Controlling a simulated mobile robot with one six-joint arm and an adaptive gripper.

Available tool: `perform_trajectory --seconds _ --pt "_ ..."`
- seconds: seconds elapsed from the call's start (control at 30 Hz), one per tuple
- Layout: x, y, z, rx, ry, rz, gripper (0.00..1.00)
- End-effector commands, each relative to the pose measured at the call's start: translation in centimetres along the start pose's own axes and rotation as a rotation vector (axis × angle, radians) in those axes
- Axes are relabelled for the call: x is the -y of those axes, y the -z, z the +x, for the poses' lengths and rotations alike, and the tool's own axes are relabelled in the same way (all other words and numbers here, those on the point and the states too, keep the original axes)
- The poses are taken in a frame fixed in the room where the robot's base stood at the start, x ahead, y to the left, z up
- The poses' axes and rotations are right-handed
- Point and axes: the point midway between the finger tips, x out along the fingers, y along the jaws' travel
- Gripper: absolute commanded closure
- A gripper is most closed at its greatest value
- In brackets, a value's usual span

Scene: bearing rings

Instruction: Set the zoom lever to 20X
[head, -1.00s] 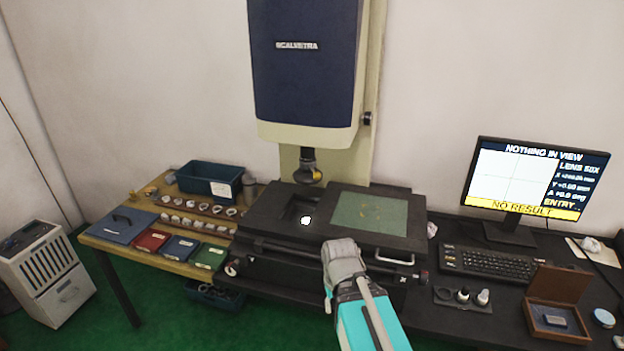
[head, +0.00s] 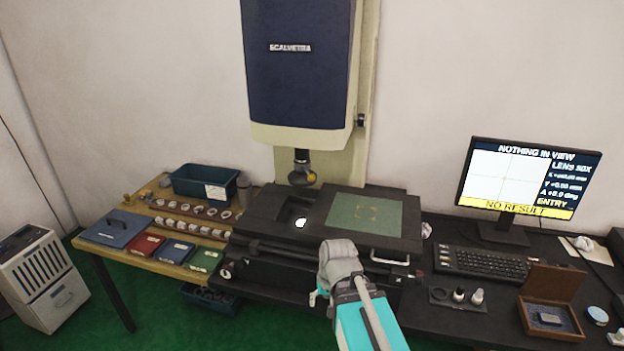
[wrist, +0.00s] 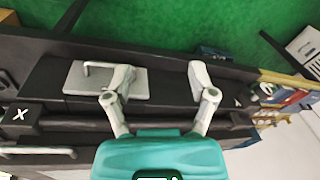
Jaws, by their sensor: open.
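The optical measuring machine (head: 300,60) stands upright behind a black stage. Its dark lens with a brownish-yellow ring (head: 302,172) hangs below the cream-edged column. I cannot make out a separate zoom lever at this size. The monitor (head: 530,180) reads "LENS 50X", "NOTHING IN VIEW" and "NO RESULT". My gripper shows in the wrist view (wrist: 160,82) with its two grey fingers wide apart and nothing between them. It is over the machine's black front, apart from the lens.
A silver plate with a handle (wrist: 85,80) lies beside the left finger in the wrist view. The stage holds a green glass plate (head: 362,212). A wooden bench with rings (head: 190,207) and a blue bin (head: 205,182) is left; a keyboard (head: 485,263) is right.

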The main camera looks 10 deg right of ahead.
Motion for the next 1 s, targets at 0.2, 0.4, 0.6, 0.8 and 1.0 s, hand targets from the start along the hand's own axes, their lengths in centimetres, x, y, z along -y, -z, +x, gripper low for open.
perform_trajectory --seconds 0.2,0.4,0.6,0.8,1.0 --pt "2.9 4.1 -0.8 -0.124 0.256 0.254 0.27" --pt "5.0 8.6 -3.2 -0.21 0.546 0.556 0.27" --pt "5.6 13.0 -6.7 -0.245 0.85 0.879 0.27" --pt "4.3 17.2 -10.7 -0.224 1.166 1.213 0.27" --pt "1.4 20.6 -14.4 -0.147 1.478 1.537 0.27"
